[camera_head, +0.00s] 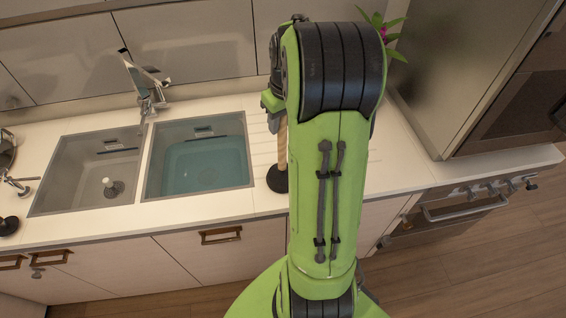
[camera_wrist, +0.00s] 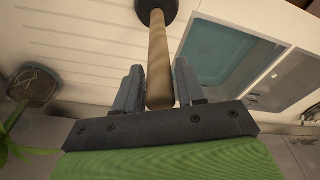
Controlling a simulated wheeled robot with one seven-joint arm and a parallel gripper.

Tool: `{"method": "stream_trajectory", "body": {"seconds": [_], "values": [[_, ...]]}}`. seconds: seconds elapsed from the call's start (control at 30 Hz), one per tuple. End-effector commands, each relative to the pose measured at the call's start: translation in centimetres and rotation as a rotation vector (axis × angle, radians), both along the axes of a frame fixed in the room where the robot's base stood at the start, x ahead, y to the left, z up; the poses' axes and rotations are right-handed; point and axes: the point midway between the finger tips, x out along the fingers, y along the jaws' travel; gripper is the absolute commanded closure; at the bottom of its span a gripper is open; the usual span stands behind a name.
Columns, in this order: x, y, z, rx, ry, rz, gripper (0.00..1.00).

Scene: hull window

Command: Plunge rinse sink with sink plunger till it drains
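The sink plunger has a wooden handle (camera_head: 282,146) and a black rubber cup (camera_head: 277,179). It stands nearly upright at the counter, just right of the right basin. My gripper (camera_wrist: 160,82) is shut on the upper handle (camera_wrist: 158,60), with a finger on each side; the dark cup (camera_wrist: 156,10) is at the far end. In the head view my arm hides most of the gripper. The right basin (camera_head: 245,126) holds blue-green water (camera_head: 200,163), also visible in the wrist view (camera_wrist: 215,50). Whether the cup touches the counter is unclear.
The left basin (camera_head: 50,170) looks empty, with a pale stopper-like piece (camera_head: 112,187) in it. A tall faucet (camera_head: 143,85) rises behind the divider. A plant (camera_head: 392,35) stands at the back right, beside a tall cabinet (camera_head: 470,60). Grooved counter lies around the plunger.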

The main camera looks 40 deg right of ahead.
Motion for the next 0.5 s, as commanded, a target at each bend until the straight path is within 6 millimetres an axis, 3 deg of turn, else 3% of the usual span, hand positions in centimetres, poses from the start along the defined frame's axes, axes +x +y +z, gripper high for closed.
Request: {"method": "stream_trajectory", "body": {"seconds": [0.03, 0.23, 0.5], "values": [[0.0, 0.0, 0.02, 0.0, 0.0, 0.0, 0.69], [0.0, 0.01, 0.02, 0.0, 0.0, 0.0, 1.0], [0.04, -0.02, 0.48, -0.001, -0.002, 0.001, 1.0]]}}
